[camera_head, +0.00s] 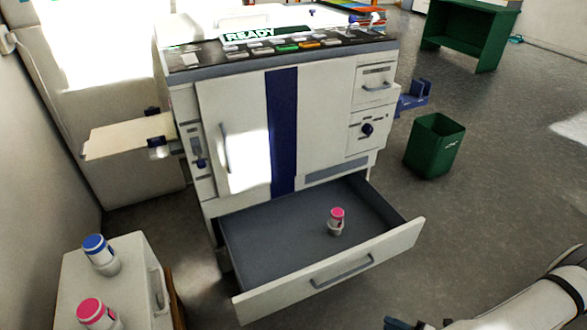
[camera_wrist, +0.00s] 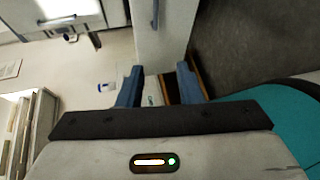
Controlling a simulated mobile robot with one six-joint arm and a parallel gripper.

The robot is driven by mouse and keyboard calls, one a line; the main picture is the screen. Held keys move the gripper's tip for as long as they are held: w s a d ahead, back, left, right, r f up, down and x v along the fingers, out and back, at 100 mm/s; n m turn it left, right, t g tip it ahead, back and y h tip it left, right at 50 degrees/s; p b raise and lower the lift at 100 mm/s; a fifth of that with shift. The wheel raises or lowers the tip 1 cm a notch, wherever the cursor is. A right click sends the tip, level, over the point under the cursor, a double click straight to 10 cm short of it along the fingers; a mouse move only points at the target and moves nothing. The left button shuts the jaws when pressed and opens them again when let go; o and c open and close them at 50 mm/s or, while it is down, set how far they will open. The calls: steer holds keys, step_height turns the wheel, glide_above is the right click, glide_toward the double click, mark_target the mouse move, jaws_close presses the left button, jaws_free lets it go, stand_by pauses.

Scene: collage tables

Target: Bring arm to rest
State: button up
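My gripper (camera_wrist: 158,80) shows in the wrist view with its two blue fingers spread apart and nothing between them. In the head view, part of my white arm (camera_head: 545,305) reaches in from the lower right corner. Its dark end is cut off by the bottom edge there, so the fingers are not clear in that view. The arm's end is apart from the open drawer (camera_head: 330,283), to its right.
A white machine (camera_head: 232,140) has its bottom drawer pulled out, with a pink-capped container (camera_head: 336,222) standing inside. A blue-capped container (camera_head: 101,255) and another pink-capped one (camera_head: 97,315) stand on a white cabinet. A green bin (camera_head: 434,146) stands right; floor nearby is clear.

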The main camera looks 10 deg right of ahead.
steer(key=w+a+r+n+g+p, duration=0.2)
steer(key=r+n+g+p, duration=0.2)
steer(key=r+n, duration=0.5)
steer(key=w+a+r+n+g+h+p, duration=0.15)
steer(key=w+r+n+g+p, duration=0.35)
steer(key=r, duration=0.8)
steer(key=a+r+n+g+p, duration=0.3)
steer(key=r+n, duration=0.5)
steer(key=r, duration=0.3)
steer(key=s+a+r+n+t+h+p, duration=0.1)
steer(key=a+r+n+h+p, duration=0.2)
steer(key=r+n, duration=0.4)
steer(key=s+a+r+n+t+h+p, duration=0.1)
steer(key=a+r+n+h+p, duration=0.2)
steer(key=r, duration=1.1)
steer(key=s+a+r+n+t+h+p, duration=0.1)
steer(key=a+r+n+h+p, duration=0.2)
steer(key=a+r+n+p, duration=0.3)
step_height(320, 180, up, 5)
steer(key=a+n, duration=0.1)
steer(key=n, duration=0.6)
steer(key=shift+s+r+p, duration=0.2)
steer(key=shift+s+p, duration=0.1)
steer(key=shift+o, duration=0.6)
